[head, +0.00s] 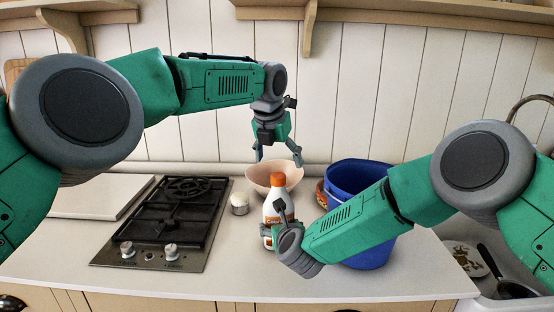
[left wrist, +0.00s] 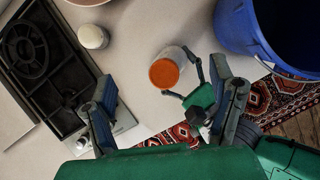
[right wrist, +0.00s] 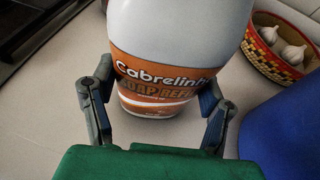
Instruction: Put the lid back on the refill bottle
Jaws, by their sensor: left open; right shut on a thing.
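The refill bottle (head: 277,208) is white with an orange label and stands upright on the counter. The orange lid (head: 278,180) sits on top of its neck; whether it is tight I cannot tell. In the left wrist view the lid (left wrist: 164,73) shows from above as an orange disc. My right gripper (head: 275,222) is shut on the bottle's lower body, with a finger on each side of the label (right wrist: 160,85) in the right wrist view. My left gripper (head: 279,158) is open and empty, pointing down above the lid, apart from it.
A pale bowl (head: 258,176) stands behind the bottle. A small cream-topped jar (head: 239,204) and a gas hob (head: 165,215) are to the left. A blue bucket (head: 350,177) and a patterned basket with garlic (right wrist: 262,58) are close on the right. The counter's front strip is clear.

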